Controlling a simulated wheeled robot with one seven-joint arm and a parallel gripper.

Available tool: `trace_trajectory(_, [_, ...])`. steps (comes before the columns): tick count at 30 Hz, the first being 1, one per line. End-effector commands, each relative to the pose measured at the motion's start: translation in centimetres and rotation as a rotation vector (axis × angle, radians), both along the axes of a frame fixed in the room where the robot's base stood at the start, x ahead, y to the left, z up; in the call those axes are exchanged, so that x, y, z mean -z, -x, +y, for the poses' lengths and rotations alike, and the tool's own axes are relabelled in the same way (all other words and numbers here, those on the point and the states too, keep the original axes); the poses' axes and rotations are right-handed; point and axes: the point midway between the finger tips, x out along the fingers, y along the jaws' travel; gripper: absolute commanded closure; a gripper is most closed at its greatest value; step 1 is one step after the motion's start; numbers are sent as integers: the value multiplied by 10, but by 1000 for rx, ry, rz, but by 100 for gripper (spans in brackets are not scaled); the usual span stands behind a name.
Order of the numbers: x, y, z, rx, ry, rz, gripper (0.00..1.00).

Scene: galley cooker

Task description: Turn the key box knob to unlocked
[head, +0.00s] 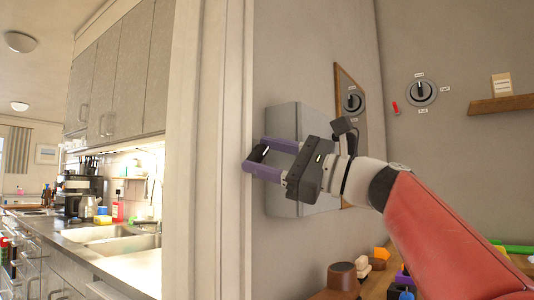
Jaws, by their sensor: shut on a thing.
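The key box (285,118) is a grey box on the wall right of the white door frame. My gripper (257,158) is at its face, with two purple fingers pointing left. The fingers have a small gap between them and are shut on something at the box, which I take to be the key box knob.
A round dial (352,102) on a wooden board is behind the gripper. Another dial (421,92) and a wooden shelf (502,103) are on the right wall. A cluttered wooden surface lies below. A kitchen counter with a sink (125,243) is left.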

Motion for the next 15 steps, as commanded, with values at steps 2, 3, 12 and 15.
trace_trajectory(2, [-2, -1, 0, 0, 46, -58, 70])
trace_trajectory(3, [-2, -1, 0, 1, 70, -88, 70])
trace_trajectory(12, [-1, -1, -1, 1, 244, -312, 70])
trace_trajectory(15, [-1, -1, -1, 1, 299, -383, 70])
